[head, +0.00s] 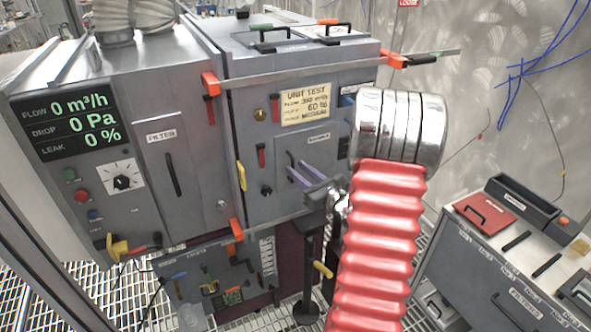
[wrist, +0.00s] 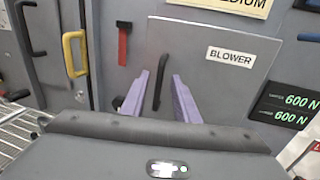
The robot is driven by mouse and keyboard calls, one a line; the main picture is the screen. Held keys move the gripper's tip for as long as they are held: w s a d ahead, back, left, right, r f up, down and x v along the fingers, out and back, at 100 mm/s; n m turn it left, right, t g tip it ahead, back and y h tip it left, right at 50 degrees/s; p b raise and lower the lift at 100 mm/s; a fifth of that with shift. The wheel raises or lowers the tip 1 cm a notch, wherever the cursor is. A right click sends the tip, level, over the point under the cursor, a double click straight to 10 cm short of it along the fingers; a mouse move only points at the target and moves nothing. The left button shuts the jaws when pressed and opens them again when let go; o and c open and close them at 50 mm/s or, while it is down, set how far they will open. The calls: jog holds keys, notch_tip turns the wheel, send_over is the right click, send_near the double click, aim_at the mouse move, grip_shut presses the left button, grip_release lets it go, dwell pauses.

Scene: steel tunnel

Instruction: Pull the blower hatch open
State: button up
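The blower hatch is a grey panel in the wrist view (wrist: 225,85), labelled BLOWER, with a dark upright bar handle (wrist: 160,82) near its left side. The hatch also shows in the head view (head: 323,150), on the front of the grey cabinet, and looks shut. My gripper (wrist: 166,82) has two purple fingers, apart, one on each side of the handle in the picture. In the head view my gripper (head: 289,170) points at the hatch from the right. I cannot tell how deep the handle sits between the fingers, and see no clear contact.
A red lever (wrist: 124,43) and a yellow handle (wrist: 74,54) are left of the hatch. Displays reading 600 N (wrist: 290,108) are on the right. An orange-tipped bar (head: 330,72) crosses above the hatch. A drawer cabinet (head: 500,270) stands at the right.

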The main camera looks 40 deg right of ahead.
jog(key=shift+w+d, duration=0.1)
jog(key=shift+w, duration=0.8)
grip_shut()
